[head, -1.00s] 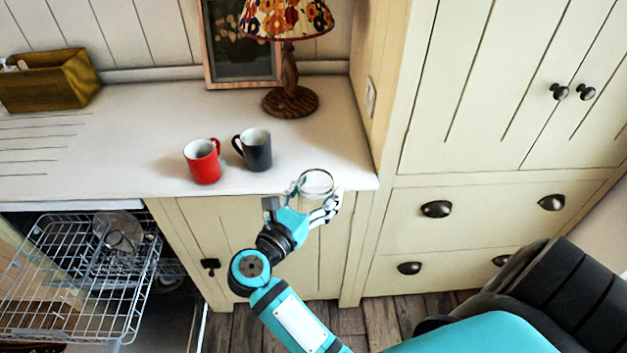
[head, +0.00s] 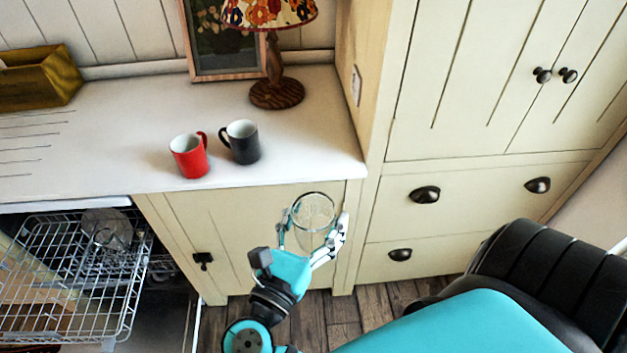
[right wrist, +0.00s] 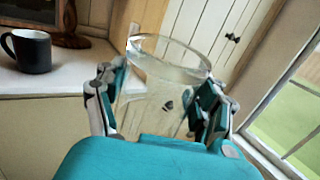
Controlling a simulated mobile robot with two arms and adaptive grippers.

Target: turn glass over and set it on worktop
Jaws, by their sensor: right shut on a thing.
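A clear glass (head: 314,214) is held in my right gripper (head: 312,240), in front of the cabinet below the worktop's front edge in the head view. Its open-looking round rim is at the top, tilted a little towards the camera. In the right wrist view the glass (right wrist: 165,85) stands between the two fingers of the right gripper (right wrist: 160,105), which is shut on its sides. The white worktop (head: 110,130) lies above and left of the glass in the head view, apart from it. My left gripper is not in view.
A red mug (head: 189,156) and a dark mug (head: 241,142) stand upright on the worktop. Behind them are a lamp (head: 276,92), a picture frame (head: 230,75) and a wooden box (head: 40,78). A dishwasher rack (head: 60,285) is pulled out at lower left. The worktop's right end is bare.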

